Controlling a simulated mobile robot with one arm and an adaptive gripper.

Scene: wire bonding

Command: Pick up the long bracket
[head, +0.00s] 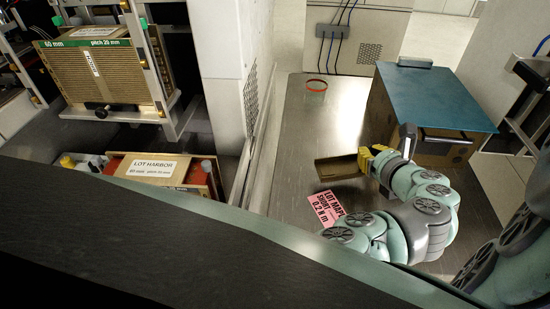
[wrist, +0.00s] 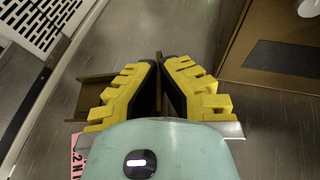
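A brown bracket (head: 338,168), which I take for the long bracket, lies on the grey metal surface in the head view. In the wrist view (wrist: 96,98) it shows as a brown channel to the left of and under the fingers. My gripper (head: 366,160) is at its right end. In the wrist view the yellow and black fingertips (wrist: 161,64) come together on a thin brown upright wall of the bracket, with almost no gap. The fingers and wrist hide part of the bracket. It looks low on the surface; I cannot tell whether it is lifted.
A pink label (head: 340,206) lies in front of the bracket. A brown box with a teal lid (head: 430,95) stands close at the right. A white perforated cabinet (head: 225,70) and a crate labelled Lot Harbor (head: 190,182) are at left.

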